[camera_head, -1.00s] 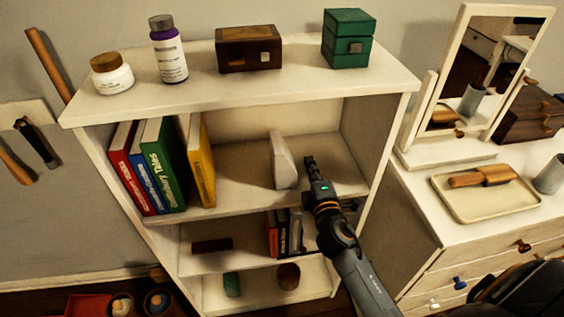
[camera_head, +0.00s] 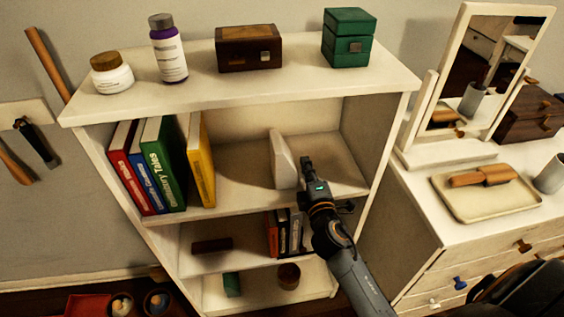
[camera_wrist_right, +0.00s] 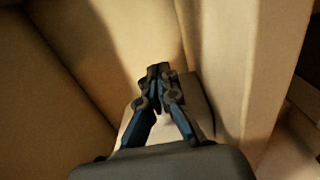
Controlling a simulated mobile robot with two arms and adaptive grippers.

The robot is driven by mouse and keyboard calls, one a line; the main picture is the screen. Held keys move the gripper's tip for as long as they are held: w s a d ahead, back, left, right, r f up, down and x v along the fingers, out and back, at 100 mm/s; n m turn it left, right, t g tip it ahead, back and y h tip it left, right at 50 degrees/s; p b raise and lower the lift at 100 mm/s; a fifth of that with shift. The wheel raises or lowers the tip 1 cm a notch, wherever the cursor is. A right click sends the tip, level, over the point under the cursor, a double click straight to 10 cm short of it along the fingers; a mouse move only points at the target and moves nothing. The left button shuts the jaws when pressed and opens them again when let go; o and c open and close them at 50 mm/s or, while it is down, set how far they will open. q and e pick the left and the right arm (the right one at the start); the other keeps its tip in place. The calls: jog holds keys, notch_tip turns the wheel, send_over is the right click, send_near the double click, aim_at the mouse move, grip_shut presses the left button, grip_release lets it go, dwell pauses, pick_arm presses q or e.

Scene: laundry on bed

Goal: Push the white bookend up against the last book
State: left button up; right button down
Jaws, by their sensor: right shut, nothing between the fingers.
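The white bookend (camera_head: 283,160) stands upright on the upper inner shelf, right of the books. The last book is the yellow one (camera_head: 201,162), leaning a little apart from the green book (camera_head: 163,165). Bare shelf lies between the yellow book and the bookend. My right gripper (camera_head: 306,163) is shut and empty, at the bookend's right side. Its fingertips look against or very close to the bookend; I cannot tell if they touch. The shut fingers (camera_wrist_right: 158,72) also show in the right wrist view. My left gripper is not in view.
A red book (camera_head: 124,168) and a blue book (camera_head: 143,172) stand left of the green one. The shelf's right side wall (camera_head: 373,135) is beyond my gripper. Above is the top board (camera_head: 240,88) with a jar, bottle and boxes. Dark books (camera_head: 283,232) stand below.

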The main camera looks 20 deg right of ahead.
aim_at(293, 177)
jog(key=shift+w+a, duration=0.25)
jog(key=shift+a, duration=0.75)
jog(key=shift+a, duration=0.25)
jog(key=shift+w+a+b, duration=0.2)
jog(key=shift+a+b, duration=0.2)
jog(key=shift+a, duration=0.25)
jog(key=shift+a, duration=0.2)
